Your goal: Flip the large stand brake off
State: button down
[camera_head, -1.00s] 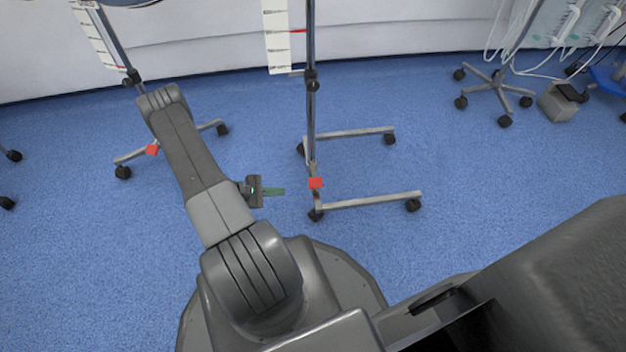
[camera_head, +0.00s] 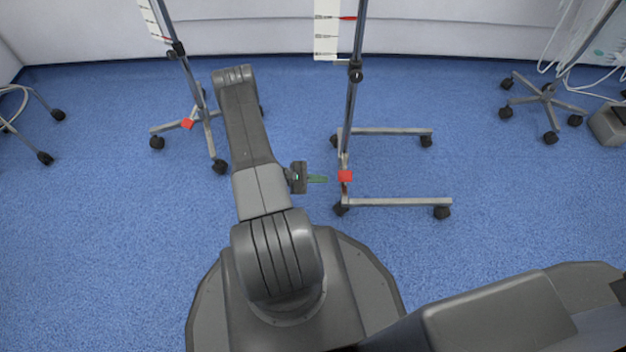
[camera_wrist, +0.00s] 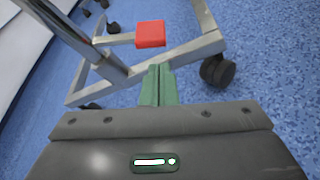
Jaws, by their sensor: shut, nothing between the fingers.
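The large stand (camera_head: 398,202) has a U-shaped metal base on casters and an upright pole, right of my arm in the head view. Its red brake pedal (camera_head: 345,176) sits at the base's near-left part. In the wrist view the red brake (camera_wrist: 150,33) shows just beyond my fingertips, above the metal frame (camera_wrist: 190,52). My gripper (camera_head: 318,179) has green fingers, closed together and empty. It points right at the brake with a small gap in the head view. The fingers also show in the wrist view (camera_wrist: 158,84). I cannot tell whether they touch anything.
A smaller stand (camera_head: 186,90) with its own red pedal (camera_head: 187,124) stands behind my arm to the left. A wheeled stand (camera_head: 545,95) with tubing and a grey box (camera_head: 608,124) are at the right. Blue floor (camera_head: 500,215) is clear around the base.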

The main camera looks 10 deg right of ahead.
aim_at(345, 168)
jog(key=shift+b+x, duration=0.65)
jog(key=shift+x, duration=1.95)
